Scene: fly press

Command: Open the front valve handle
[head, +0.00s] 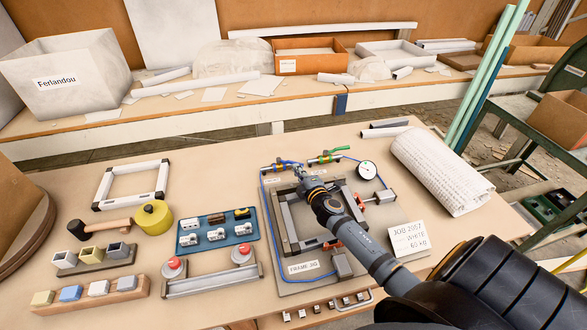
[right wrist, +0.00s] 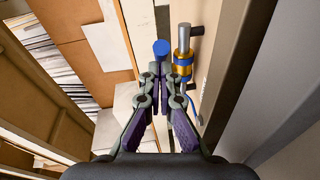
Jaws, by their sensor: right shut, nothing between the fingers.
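A brass valve with a blue handle (head: 285,163) sits at the back left of the frame jig (head: 296,288). A second valve with a green handle (head: 329,154) is to its right. I cannot tell which one the task calls front. My right gripper (head: 298,172) is shut and empty beside the blue handle, partly hiding it. In the right wrist view, the shut fingertips (right wrist: 160,70) appear at the blue handle's end (right wrist: 161,48), with the brass valve body (right wrist: 183,70) to their right. I cannot tell whether they touch. My left gripper is out of view.
The jig holds a grey frame (head: 281,210), a gauge (head: 366,170) and red-ended fittings (head: 383,196). A white roll (head: 440,170) lies to the right. A blue tray (head: 217,235) and a two-button control (head: 210,279) stand to the left. A job card (head: 408,238) is near my right arm.

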